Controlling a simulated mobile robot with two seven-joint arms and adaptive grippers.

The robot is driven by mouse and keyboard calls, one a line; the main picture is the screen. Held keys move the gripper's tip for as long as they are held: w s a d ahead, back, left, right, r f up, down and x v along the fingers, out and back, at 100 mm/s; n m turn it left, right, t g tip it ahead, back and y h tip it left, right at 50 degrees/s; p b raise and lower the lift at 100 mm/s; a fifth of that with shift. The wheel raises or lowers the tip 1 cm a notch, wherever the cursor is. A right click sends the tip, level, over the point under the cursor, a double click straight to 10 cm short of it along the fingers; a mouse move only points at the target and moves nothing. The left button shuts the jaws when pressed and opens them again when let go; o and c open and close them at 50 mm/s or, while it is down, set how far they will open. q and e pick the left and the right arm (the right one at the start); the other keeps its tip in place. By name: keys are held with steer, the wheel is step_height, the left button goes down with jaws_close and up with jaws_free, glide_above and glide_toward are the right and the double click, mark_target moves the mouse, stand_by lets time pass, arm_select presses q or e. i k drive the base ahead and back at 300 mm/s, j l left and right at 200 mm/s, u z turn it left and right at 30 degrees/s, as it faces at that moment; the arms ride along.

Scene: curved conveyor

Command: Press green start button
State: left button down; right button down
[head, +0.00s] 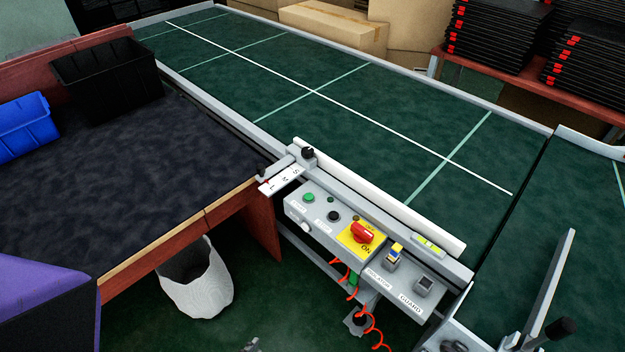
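The green start button (309,198) is a small round button at the upper left end of the grey control panel (318,222). The panel is fixed along the near side of the conveyor, with a white label below the button. Nothing covers or touches the button. A black button (334,216) sits just right of it. Neither of my grippers can be made out; small grey parts at the bottom edge are too cut off to identify.
The green conveyor belt (300,120) is empty behind the panel. A dark-topped table (130,190) with a black bin (110,75) and blue bin (25,128) stands left. A white waste bin (198,285) is below it. Red coiled cable (372,325) hangs under the panel.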

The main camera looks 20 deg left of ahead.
mark_target(309, 197)
steer(key=i+j+z, duration=0.1)
steer(key=j, duration=0.25)
steer(key=i+j+z, duration=0.1)
steer(key=i+j, duration=0.2)
steer(key=i+j+z, duration=0.1)
steer(key=j, duration=0.4)
steer(key=i+j, duration=0.25)
steer(key=j, duration=0.15)
steer(key=z, duration=0.05)
